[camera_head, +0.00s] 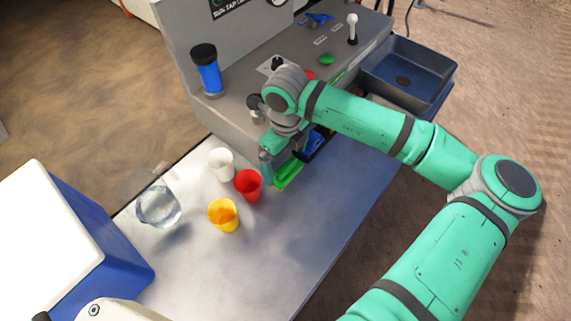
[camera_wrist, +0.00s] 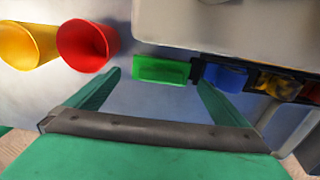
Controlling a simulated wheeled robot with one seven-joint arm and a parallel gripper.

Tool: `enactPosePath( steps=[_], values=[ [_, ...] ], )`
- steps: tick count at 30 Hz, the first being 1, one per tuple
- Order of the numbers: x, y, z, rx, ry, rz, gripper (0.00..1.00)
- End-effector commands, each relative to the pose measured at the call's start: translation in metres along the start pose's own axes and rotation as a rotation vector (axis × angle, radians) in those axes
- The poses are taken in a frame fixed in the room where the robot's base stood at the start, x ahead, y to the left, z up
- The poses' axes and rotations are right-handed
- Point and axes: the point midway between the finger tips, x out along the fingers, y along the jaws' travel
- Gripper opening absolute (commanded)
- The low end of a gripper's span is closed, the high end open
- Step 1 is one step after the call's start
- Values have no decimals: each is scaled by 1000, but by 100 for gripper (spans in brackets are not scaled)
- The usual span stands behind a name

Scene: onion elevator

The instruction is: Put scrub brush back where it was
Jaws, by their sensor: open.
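A bright green block-shaped item (camera_head: 289,175) lies on the metal counter below my gripper; it may be the scrub brush, but no bristles show. Nothing is held. A blue item (camera_wrist: 225,77) sits right of the green one, at a dark holder (camera_wrist: 262,84); the arm partly hides this area in the head view.
Left of the gripper stand a red cup (camera_head: 248,184), a white cup (camera_head: 221,164), a yellow cup (camera_head: 223,214) and a clear pitcher (camera_head: 158,206). The grey machine (camera_head: 235,118) rises behind. A dark sink basin (camera_head: 410,72) is at the right. The front counter is bare.

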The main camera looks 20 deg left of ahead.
Motion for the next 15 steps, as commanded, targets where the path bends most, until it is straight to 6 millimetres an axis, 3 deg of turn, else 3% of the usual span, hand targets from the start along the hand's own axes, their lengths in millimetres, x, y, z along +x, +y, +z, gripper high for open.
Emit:
enactPosePath(
  steps=[9,15],
  values=[
    [-62,0,1,-3,0,-4,100],
    [-82,0,1,-2,0,-1,100]
  ],
)
